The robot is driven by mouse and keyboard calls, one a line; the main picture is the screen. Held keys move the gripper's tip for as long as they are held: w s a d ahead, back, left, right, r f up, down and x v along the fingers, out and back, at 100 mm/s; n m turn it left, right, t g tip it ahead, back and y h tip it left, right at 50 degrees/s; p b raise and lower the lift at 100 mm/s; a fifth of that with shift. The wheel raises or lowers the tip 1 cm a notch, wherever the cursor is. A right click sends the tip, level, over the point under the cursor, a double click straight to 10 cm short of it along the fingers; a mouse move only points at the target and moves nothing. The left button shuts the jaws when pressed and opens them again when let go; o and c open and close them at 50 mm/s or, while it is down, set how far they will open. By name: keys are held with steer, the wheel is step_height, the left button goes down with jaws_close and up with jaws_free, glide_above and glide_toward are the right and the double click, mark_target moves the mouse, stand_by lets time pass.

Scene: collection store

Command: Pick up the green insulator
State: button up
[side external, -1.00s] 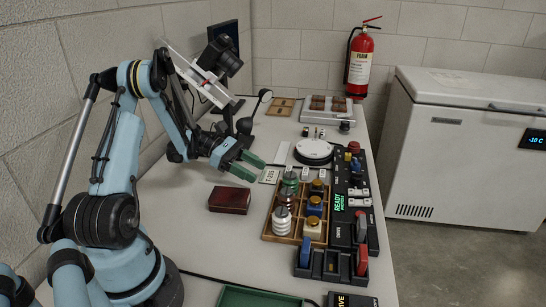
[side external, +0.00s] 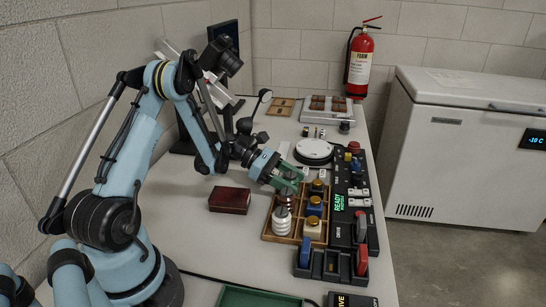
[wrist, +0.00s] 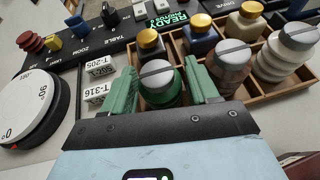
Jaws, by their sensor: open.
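The green insulator (wrist: 158,85) stands in a compartment of the wooden tray (side external: 269,233). It has a grey slotted top. In the wrist view my gripper (wrist: 163,90) is open, with one green finger on each side of the insulator; I cannot tell whether either finger touches it. In the side view my gripper (side external: 290,181) is at the far left corner of the tray and mostly hides the insulator.
A brown insulator (wrist: 230,62) and a white insulator (wrist: 287,50) stand in the same row. Gold-capped bottles (side external: 313,222) fill the neighbouring row. A white round dial (side external: 314,150) is behind the tray; a dark red box (side external: 230,200) is left. A black control panel (side external: 343,185) runs along the right.

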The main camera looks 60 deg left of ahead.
steer(key=c, duration=0.8)
steer(key=shift+r, duration=0.1)
